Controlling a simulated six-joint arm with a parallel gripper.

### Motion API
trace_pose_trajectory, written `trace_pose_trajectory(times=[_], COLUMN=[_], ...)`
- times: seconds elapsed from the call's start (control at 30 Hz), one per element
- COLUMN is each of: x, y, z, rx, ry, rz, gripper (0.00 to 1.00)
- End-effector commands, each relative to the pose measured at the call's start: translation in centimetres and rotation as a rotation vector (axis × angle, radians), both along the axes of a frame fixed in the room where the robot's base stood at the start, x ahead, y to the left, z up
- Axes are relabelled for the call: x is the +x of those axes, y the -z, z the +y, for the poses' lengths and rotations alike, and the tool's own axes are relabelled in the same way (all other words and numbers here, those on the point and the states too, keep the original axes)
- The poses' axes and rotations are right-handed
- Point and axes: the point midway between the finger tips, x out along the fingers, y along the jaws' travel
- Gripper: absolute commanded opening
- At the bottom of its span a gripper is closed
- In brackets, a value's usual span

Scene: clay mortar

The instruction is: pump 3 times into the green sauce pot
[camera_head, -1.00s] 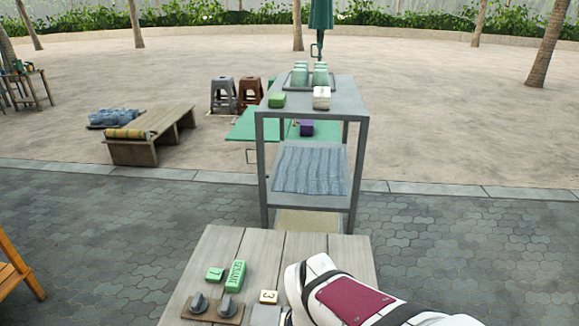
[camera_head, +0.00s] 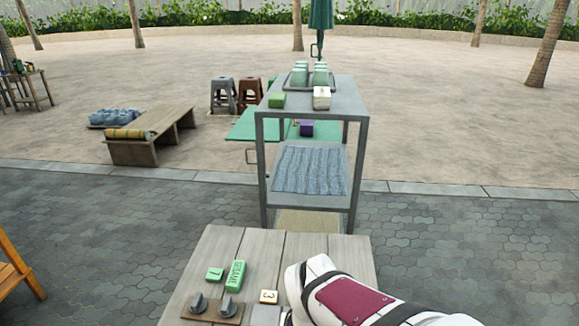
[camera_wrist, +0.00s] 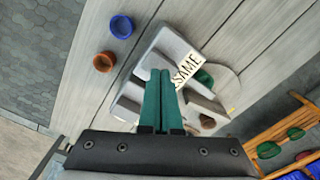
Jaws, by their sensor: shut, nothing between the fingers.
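My gripper (camera_wrist: 160,74) is shut and empty in the wrist view, its two teal fingers side by side. The fingers are over a grey pump dispenser (camera_wrist: 172,45) with a white label (camera_wrist: 186,68) that reads partly as SESAME. I cannot tell whether the fingertips touch it. A dark green round pot (camera_wrist: 205,77) shows beside the label, partly hidden by the dispenser. A blue pot (camera_wrist: 122,26) and a brown pot (camera_wrist: 104,61) stand apart at the upper left. In the head view my arm hides the pump and the pots.
The wooden table (camera_head: 255,245) holds a green SESAME block (camera_head: 236,275), a green 1 block (camera_head: 215,274), a white 3 block (camera_head: 268,297) and two grey knobs (camera_head: 227,307). A grey shelf (camera_head: 345,95) stands behind it. An orange-brown rack (camera_wrist: 284,130) is at the wrist view's right.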

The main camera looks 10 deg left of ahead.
Motion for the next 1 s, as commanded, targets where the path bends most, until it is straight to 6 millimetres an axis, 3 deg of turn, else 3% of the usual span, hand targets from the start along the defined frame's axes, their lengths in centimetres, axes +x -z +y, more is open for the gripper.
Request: trace_pose_trajectory(times=[1.0], x=[0.0], y=[2.2], z=[0.0], rx=[-0.001], ry=[0.000], rz=[0.001], gripper=[0.00])
